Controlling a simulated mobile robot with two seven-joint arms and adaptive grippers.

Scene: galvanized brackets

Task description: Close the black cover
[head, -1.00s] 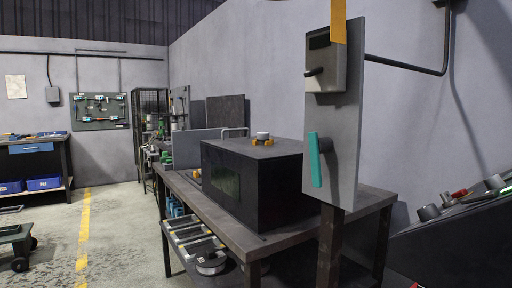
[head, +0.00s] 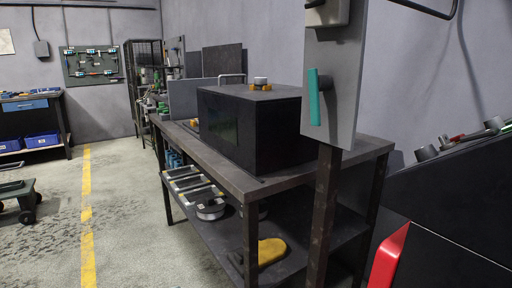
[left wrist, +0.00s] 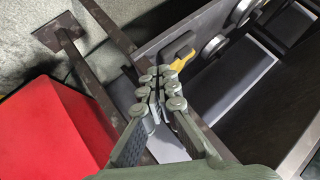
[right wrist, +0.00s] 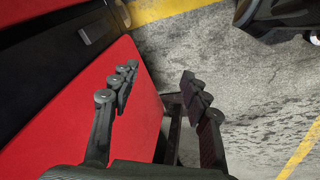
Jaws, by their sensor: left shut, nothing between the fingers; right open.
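A black box (head: 262,132) stands on the workbench (head: 226,174) in the head view, with a dark window in its left face. I cannot tell which piece is the black cover. My left gripper (left wrist: 158,91) is shut and empty in the left wrist view, above bench frame bars and a shelf. My right gripper (right wrist: 158,88) is open and empty in the right wrist view, beside a red surface. Neither gripper shows in the head view.
A grey upright panel with a teal handle (head: 314,96) stands at the bench's near corner. A dark slanted console (head: 450,185) is at the right. The lower shelf holds a yellow item (head: 270,251) and a round reel (head: 210,210).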

